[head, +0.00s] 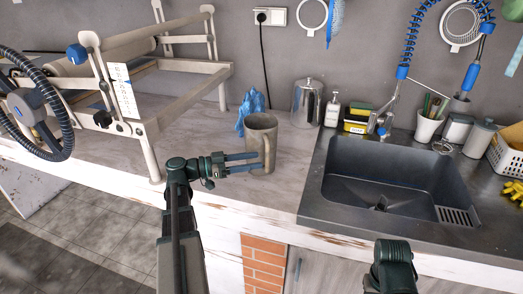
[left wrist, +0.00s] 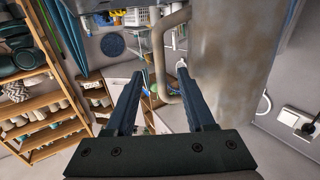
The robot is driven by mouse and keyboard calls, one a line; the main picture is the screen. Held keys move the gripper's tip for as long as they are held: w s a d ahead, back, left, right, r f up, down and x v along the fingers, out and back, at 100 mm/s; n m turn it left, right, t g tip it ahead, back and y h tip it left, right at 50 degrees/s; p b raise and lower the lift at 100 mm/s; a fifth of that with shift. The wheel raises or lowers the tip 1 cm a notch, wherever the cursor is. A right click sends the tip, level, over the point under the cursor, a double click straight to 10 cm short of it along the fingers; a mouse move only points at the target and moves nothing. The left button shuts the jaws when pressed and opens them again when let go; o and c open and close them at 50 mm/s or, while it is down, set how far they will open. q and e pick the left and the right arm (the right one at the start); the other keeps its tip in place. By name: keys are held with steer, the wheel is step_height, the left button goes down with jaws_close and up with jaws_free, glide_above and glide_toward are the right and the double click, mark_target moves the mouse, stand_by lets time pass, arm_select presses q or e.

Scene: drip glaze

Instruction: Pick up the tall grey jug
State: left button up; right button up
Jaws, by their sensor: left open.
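The tall grey jug (head: 261,130) stands upright on the counter, left of the sink. My left gripper (head: 258,161) is open, with its fingers reaching in from the left at the jug's near side. In the left wrist view the jug's mottled body (left wrist: 222,60) fills the upper right. Its curved handle (left wrist: 161,52) shows between the open fingertips of my left gripper (left wrist: 160,78) in the picture. I cannot tell whether either finger touches it. Only a dark green part of my right arm shows at the lower right; its fingers are hidden.
Behind the jug are a blue glove (head: 250,108) and a metal canister (head: 307,103). A soap bottle (head: 332,110) and a sink (head: 385,185) are to the right. A wooden roller frame (head: 185,98) stands left. The counter in front of the jug is clear.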

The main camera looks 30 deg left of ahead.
mark_target(267, 170)
arm_select(q)
steer(key=shift+x, duration=2.7)
steer(key=shift+r, duration=0.2)
jaws_close()
steer(key=shift+a, duration=0.1)
